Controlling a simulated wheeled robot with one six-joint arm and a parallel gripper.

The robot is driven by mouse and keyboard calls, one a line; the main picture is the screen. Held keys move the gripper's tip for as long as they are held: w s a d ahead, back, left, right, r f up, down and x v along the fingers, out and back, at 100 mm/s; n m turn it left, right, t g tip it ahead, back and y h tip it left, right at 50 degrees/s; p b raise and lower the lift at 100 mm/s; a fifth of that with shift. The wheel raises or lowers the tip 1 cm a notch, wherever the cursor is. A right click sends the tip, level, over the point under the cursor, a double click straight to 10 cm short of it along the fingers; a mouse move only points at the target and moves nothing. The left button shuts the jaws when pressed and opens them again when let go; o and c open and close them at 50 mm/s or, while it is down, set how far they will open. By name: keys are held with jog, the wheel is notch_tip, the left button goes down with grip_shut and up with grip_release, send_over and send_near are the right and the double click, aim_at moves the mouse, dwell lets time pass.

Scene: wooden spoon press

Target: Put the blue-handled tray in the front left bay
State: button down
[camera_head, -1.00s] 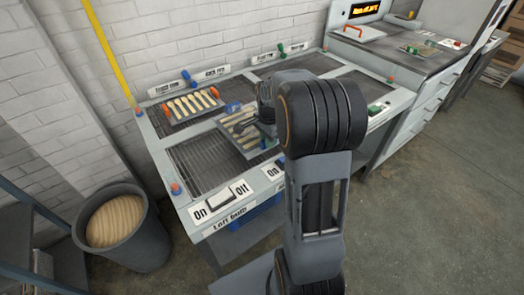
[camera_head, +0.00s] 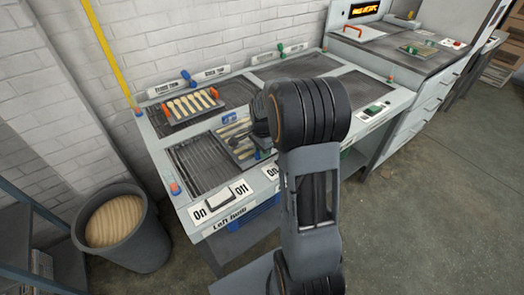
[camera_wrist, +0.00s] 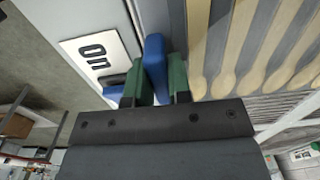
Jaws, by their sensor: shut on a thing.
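The blue-handled tray (camera_head: 241,151) carries several pale wooden spoons. In the head view it is over the right part of the front left bay (camera_head: 191,158), partly hidden by my arm. One blue handle (camera_head: 229,118) shows at its far end. In the wrist view my gripper (camera_wrist: 163,85) has green fingers shut on the near blue handle (camera_wrist: 155,66), beside the grey tray edge and spoons (camera_wrist: 245,40). In the head view my fingers are mostly hidden. I cannot tell whether the tray touches the bay's grate.
An orange-handled tray of spoons (camera_head: 190,105) sits in the back left bay. An On/Off switch (camera_head: 220,199) is on the front panel. The back right bay (camera_head: 290,66) is empty. A grey bin (camera_head: 118,228) stands on the floor at left.

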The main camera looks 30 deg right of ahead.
jog(key=c, duration=1.1)
grip_release()
jog(key=shift+f, duration=0.1)
jog(key=shift+o, duration=0.2)
notch_tip(320, 180, up, 11)
jog(key=p, duration=0.1)
jog(key=s+a+n+t, duration=0.3)
jog(key=s+a+n, duration=0.9)
jog(key=s+n, duration=0.3)
jog(key=shift+s+a+r+n, duration=0.35)
jog(key=shift+s+n, duration=0.05)
jog(key=shift+n, duration=0.4)
